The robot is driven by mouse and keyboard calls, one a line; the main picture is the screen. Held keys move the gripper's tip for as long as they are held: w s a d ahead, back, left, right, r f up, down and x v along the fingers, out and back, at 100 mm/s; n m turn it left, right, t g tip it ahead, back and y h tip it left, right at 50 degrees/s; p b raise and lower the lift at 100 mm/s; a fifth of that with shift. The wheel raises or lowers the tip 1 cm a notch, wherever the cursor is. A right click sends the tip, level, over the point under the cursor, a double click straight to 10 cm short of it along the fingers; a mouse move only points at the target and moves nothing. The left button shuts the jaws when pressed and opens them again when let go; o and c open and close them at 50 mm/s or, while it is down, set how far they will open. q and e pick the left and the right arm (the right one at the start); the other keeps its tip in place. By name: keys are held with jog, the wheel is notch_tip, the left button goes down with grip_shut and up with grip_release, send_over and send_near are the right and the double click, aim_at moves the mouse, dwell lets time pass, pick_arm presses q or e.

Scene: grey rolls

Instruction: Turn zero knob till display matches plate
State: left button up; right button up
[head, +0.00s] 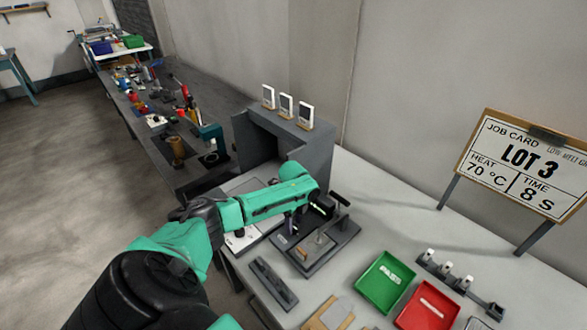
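My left arm reaches in from the lower left, and my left gripper (318,207) is over a dark bench fixture (328,250) with an upright post and handle. The fingers are small and partly hidden against the dark fixture, so I cannot tell whether they are open or what they touch. A pale flat unit (240,242) lies partly hidden under my forearm. I cannot make out a zero knob, a display reading or the plate. My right gripper is not in view.
A grey cabinet (308,146) behind the arm carries three small white-framed units. A job card (522,165) reads LOT 3, 70 °C, 8 S. A green PASS tray (383,284), a red tray (428,308) and a dark slotted bar (272,283) lie in front.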

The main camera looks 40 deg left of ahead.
aim_at(294, 226)
pick_arm(q)
jog(key=shift+o, duration=0.6)
jog(key=shift+s, duration=0.1)
notch_tip(294, 226, up, 14)
jog(key=b, duration=0.1)
jog(key=shift+r+b, duration=0.25)
jog(key=shift+b, duration=0.1)
